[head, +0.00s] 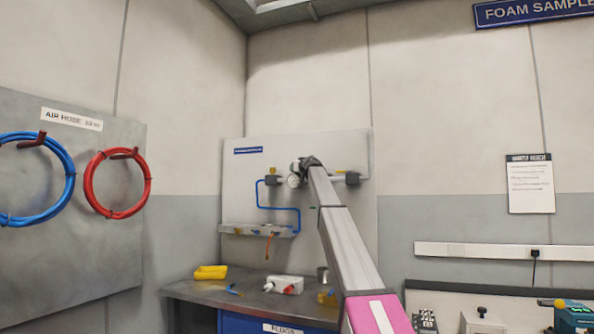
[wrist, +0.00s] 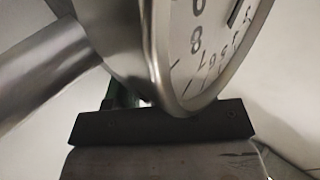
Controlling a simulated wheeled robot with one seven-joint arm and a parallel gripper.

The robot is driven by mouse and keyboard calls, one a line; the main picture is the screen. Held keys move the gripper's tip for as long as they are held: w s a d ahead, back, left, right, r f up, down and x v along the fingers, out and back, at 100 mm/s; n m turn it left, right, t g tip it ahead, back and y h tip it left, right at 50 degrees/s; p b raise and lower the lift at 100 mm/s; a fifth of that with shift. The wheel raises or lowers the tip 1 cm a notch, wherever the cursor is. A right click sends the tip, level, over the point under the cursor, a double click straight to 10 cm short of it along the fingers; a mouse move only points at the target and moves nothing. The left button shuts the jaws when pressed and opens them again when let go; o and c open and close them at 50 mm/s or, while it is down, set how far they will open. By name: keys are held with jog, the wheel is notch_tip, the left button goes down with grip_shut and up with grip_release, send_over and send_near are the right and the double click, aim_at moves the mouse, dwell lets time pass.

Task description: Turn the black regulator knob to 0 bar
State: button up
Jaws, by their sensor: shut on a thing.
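My gripper (head: 309,163) is at the regulator on the back panel and is shut on what appears to be the black regulator knob. The arm and gripper hide most of the knob, so its setting cannot be read. The round pressure gauge (head: 293,181) is just below and left of the gripper in the head view. In the wrist view the gauge face (wrist: 215,50) is large and close, cut off at the top. Numbers show, and a dark mark near the top edge may be the needle; the reading is not clear.
A blue pipe (head: 281,208) runs from the regulator to a manifold (head: 258,230) on the panel (head: 353,215). The bench (head: 195,288) below holds a yellow item (head: 210,272) and a white block (head: 284,284). Blue (head: 68,190) and red (head: 148,185) hoses hang at left.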

jog(key=o, duration=0.9)
jog(key=shift+o, duration=0.2)
jog(key=v, duration=1)
jog(key=shift+s, duration=0.35)
jog(key=shift+d, duration=0.15)
